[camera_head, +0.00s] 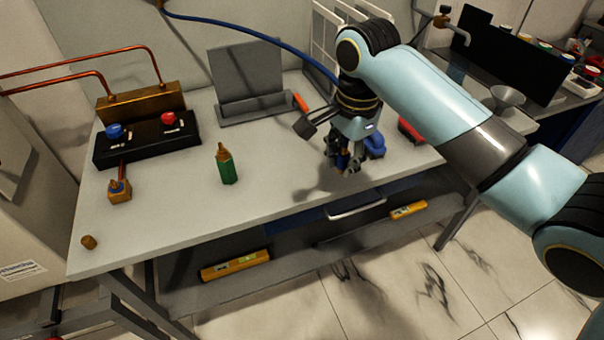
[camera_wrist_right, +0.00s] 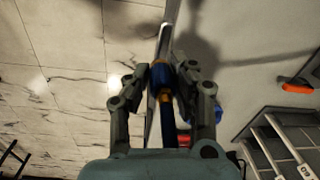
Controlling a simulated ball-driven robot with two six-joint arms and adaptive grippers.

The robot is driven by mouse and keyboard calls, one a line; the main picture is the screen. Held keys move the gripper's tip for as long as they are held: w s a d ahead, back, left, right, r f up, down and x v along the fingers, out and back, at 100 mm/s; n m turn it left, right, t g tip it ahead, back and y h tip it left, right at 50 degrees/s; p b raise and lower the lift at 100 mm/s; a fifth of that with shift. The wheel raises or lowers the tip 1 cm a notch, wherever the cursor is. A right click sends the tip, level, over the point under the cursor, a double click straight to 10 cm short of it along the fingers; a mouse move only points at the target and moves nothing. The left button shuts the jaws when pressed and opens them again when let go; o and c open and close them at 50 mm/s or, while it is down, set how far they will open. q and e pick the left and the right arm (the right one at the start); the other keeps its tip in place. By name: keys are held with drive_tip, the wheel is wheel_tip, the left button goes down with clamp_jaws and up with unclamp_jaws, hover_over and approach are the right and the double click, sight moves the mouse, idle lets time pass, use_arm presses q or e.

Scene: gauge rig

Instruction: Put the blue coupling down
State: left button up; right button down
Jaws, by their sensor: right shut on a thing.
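My right gripper (camera_head: 347,163) is over the front right part of the grey table (camera_head: 290,165), pointing down. In the right wrist view its fingers (camera_wrist_right: 166,76) are closed on the blue coupling (camera_wrist_right: 161,75), which has brass-coloured parts. In the head view the fingers mostly hide the coupling. A shadow lies on the table left of the gripper; I cannot tell exactly how high the coupling is. My left gripper is in neither view.
A blue object (camera_head: 375,146) and a red one (camera_head: 409,131) are just right of the gripper. A green bottle-like piece (camera_head: 227,166) stands left; a black block with blue and red knobs (camera_head: 147,142) is farther left. A grey stand (camera_head: 247,82) is behind. The front middle is clear.

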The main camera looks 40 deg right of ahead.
drive_tip(key=d, duration=0.3)
hover_over(304, 181)
drive_tip(key=f, duration=0.6)
drive_tip(key=shift+s+f+b, duration=0.2)
drive_tip(key=shift+s+b, duration=0.1)
drive_tip(key=shift+b, duration=0.05)
drive_tip(key=shift+w+f, duration=0.15)
drive_tip(key=shift+w, duration=0.05)
wheel_tip(304, 181, down, 3)
drive_tip(key=shift+f, duration=0.45)
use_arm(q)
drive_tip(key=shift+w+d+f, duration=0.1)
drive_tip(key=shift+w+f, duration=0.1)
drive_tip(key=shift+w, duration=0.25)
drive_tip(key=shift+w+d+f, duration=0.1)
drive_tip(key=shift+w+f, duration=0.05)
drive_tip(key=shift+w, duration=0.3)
use_arm(e)
drive_tip(key=shift+f, duration=0.15)
